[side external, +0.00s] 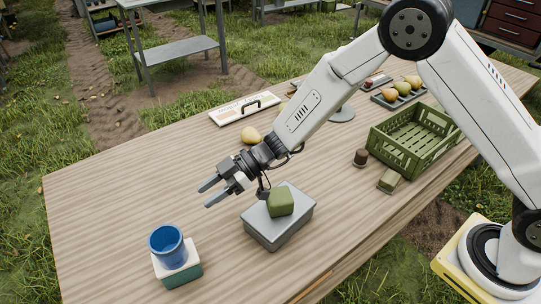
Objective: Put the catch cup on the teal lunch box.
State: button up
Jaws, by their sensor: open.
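A blue cup (167,243), which looks like the catch cup, stands upright on a teal box with a pale lid (182,277), which looks like the teal lunch box. The cup rests on the lid, towards its back left, and hides part of it. My gripper (207,195) is open and empty. It is above the table, behind and to the right of the cup, and clear of it. Its two fingers point left.
A grey box (283,233) with a green block (280,201) on top stands right of the cup, close to my gripper. A green crate (413,139), a dark small jar (360,158) and a yellow pear (250,136) are farther back. The table's left part is clear.

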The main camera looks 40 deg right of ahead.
jog(key=shift+d, duration=0.1)
jog(key=s+d+r+m+h, duration=0.1)
jog(key=s+d+m+h, duration=0.3)
jog(key=d, duration=0.6)
jog(key=s+d+r+m+h, duration=0.1)
jog(key=s+d+m+h, duration=0.3)
jog(key=d, duration=0.6)
jog(key=s+d+r+m+h, duration=0.1)
jog(key=s+d+m+h, duration=0.4)
jog(key=s+d+m, duration=0.3)
jog(key=shift+s+d+r+t, duration=0.3)
jog(key=shift+s+d, duration=0.1)
jog(key=shift+d, duration=0.55)
